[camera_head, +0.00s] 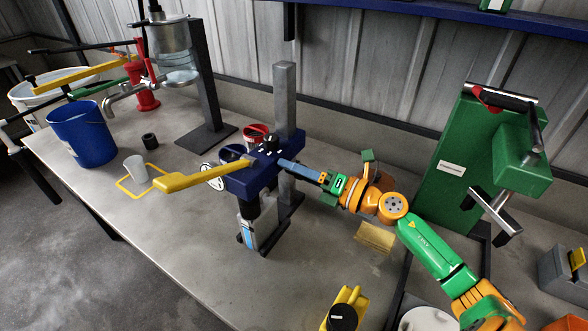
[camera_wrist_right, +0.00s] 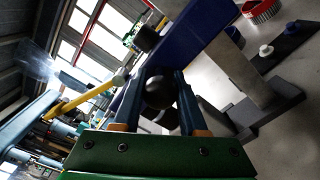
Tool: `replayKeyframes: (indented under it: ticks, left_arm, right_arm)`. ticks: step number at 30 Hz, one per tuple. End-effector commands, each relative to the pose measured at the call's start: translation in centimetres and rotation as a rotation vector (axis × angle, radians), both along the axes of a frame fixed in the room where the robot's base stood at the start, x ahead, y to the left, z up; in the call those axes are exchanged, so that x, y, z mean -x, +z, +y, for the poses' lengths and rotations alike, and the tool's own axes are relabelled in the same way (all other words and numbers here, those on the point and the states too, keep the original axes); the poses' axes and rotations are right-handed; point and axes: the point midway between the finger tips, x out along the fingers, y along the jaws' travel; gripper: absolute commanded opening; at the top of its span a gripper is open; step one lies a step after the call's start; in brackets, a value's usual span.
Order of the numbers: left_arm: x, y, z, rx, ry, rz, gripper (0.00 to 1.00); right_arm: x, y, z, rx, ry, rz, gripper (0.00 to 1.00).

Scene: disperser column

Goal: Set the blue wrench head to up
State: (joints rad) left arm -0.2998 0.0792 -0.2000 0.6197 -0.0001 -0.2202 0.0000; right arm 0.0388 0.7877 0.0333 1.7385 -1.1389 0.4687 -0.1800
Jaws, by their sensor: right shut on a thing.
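The dark blue head (camera_head: 250,180) sits on a grey upright post (camera_head: 285,100) at the middle of the bench in the head view. A long yellow handle (camera_head: 195,178) sticks out from it to the left. In the right wrist view the blue head (camera_wrist_right: 205,28) is at upper centre. My right gripper (camera_head: 279,162) reaches in from the right, at the head's right side. In the right wrist view its fingers (camera_wrist_right: 160,90) are shut on a round black knob (camera_wrist_right: 159,92). The knob is mostly hidden in the head view. My left gripper is not in view.
A blue bucket (camera_head: 82,132), a white cup (camera_head: 136,168) and a black ring (camera_head: 150,141) stand left on the bench. A tall dark stand (camera_head: 204,80) is behind. A green press (camera_head: 455,160) stands right. The front-left bench top is clear.

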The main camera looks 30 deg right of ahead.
Motion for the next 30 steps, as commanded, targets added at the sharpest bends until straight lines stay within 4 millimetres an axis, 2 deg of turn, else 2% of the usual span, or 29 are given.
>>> replayKeyframes:
  ticks: [1, 9, 12, 20, 21, 24, 30]
  left_arm:
    - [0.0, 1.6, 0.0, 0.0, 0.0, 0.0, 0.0]
    - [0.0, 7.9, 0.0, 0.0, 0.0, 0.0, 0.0]
    - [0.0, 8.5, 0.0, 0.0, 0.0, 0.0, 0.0]
    - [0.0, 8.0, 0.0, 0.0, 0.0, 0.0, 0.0]
    - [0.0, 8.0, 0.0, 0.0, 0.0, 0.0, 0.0]
    - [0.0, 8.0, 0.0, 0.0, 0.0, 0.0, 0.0]
    - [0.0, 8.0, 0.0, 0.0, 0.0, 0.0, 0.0]
  right_arm:
    - [0.0, 1.8, 0.0, 0.001, -0.002, -0.002, 0.0]
    - [0.0, 8.4, 0.0, 0.001, 0.0, -0.002, 0.0]
    - [0.0, 9.1, 0.0, 0.0, -0.001, -0.002, 0.0]
    - [-0.1, 9.0, -0.1, -0.002, -0.005, -0.009, 0.0]
    - [-0.1, 9.0, -0.1, -0.002, -0.006, -0.01, 0.47]
    - [-0.1, 8.9, -0.1, -0.001, -0.004, -0.008, 0.71]
    - [0.0, 8.7, -0.1, -0.001, -0.002, -0.004, 0.71]
